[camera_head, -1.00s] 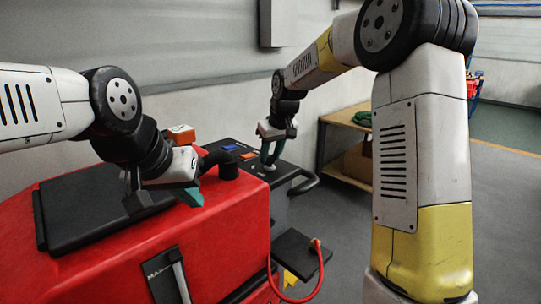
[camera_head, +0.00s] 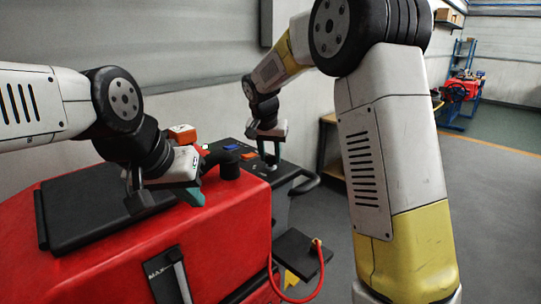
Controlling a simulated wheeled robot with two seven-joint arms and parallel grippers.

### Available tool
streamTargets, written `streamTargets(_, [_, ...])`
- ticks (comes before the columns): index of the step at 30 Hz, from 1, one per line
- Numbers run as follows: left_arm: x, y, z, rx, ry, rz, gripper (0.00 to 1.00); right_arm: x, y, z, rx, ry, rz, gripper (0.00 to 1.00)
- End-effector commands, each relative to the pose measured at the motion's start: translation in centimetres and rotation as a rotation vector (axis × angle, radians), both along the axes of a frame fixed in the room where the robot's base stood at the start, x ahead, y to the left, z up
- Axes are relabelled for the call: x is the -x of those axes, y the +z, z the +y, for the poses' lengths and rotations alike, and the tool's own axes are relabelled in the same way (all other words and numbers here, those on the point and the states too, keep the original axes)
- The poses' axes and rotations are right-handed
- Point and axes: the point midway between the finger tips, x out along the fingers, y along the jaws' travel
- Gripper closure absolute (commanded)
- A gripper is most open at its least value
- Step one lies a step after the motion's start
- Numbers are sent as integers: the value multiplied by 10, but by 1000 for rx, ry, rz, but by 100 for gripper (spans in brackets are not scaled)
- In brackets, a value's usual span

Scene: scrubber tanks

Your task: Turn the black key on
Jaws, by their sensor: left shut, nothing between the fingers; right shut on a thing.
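The red scrubber machine (camera_head: 225,222) fills the lower left, with a dark control panel (camera_head: 285,172) at its back right. My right gripper (camera_head: 270,163) points down at this panel, beside its blue and orange buttons. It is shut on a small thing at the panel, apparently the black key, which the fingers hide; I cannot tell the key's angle. My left gripper (camera_head: 196,196) is shut and empty above the red body, to the right of the black lid (camera_head: 85,208).
A black pipe end (camera_head: 229,167) rises from the red body between my grippers. A black handle (camera_head: 306,181) sticks out right of the panel. A red cable (camera_head: 318,270) hangs below. A wooden shelf (camera_head: 328,122) stands behind; grey floor is open at right.

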Motion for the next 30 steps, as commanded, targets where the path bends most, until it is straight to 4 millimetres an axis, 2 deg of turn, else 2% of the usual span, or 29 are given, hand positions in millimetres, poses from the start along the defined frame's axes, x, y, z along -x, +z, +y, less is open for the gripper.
streamTargets(18, [0, 0, 0, 0, 0, 0, 100, 0, 0, 1, 0, -47, 1, 100])
streamTargets(19, [0, 0, 0, 0, 0, 0, 100, 0, 0, 1, -1, -46, 1, 65])
streamTargets(22, [0, 0, 0, 0, 0, 0, 100, 0, 0, 1, -1, -46, 1, 46])
streamTargets(30, [0, 0, 0, 0, 0, 0, 100, 0, 0, 1, -1, -45, 1, 45])
